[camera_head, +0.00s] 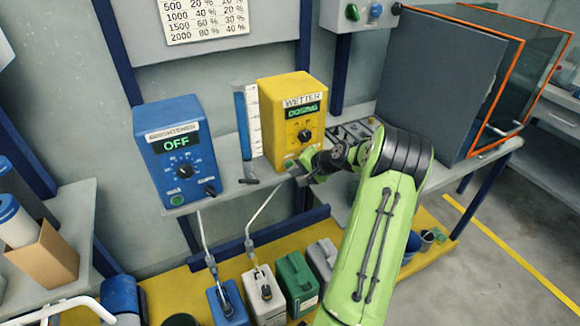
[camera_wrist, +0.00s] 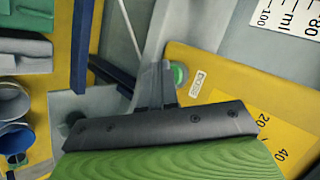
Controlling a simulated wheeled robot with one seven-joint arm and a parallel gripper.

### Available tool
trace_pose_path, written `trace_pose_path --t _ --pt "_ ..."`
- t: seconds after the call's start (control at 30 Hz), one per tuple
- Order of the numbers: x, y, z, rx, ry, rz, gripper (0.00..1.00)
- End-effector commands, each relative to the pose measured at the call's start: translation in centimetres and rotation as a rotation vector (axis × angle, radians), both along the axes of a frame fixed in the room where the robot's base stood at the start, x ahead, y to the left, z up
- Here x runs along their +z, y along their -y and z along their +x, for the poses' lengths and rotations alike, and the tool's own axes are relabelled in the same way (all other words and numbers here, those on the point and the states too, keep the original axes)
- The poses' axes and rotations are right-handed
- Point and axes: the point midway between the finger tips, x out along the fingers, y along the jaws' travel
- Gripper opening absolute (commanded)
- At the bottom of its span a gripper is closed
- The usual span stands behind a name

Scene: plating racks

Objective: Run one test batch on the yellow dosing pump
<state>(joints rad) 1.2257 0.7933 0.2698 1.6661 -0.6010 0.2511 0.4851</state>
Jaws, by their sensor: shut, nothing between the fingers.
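The yellow dosing pump (camera_head: 284,105) stands on the shelf with a "WETTER" label. Its display (camera_head: 304,110) reads "DOSING" in green, and a black dial (camera_head: 304,135) sits below it. My gripper (camera_head: 297,171) is shut and empty at the pump's lower front. In the wrist view its dark fingertips (camera_wrist: 160,68) are beside a green button (camera_wrist: 180,74) on the yellow face; I cannot tell whether they touch. Part of the pump's lower front is hidden by my gripper. A measuring tube (camera_head: 246,125) with a white scale stands left of the pump.
A blue pump (camera_head: 174,150) labelled "BRIGHTENER" reads "OFF" at the left. A number chart (camera_head: 203,18) hangs above. Several canisters (camera_head: 297,283) stand on the yellow lower shelf. A large grey panel (camera_head: 440,85) with an orange-edged glass enclosure stands at the right.

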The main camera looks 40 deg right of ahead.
Motion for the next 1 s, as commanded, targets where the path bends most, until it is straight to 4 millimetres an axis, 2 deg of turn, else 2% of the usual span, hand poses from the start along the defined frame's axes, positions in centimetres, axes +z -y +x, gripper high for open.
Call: trace_pose_path --t 0.1,0.43,0.8,1.0 --pt "-0.1 -0.2 -0.7 -0.002 -0.002 0.0 0.0" --pt "-0.1 -0.3 -1.0 -0.001 -0.002 0.0 0.0" --pt "-0.1 -1.4 -4.5 -0.003 -0.003 0.0 0.0" --pt "0.0 -1.8 -5.5 -0.001 0.0 0.001 0.0"
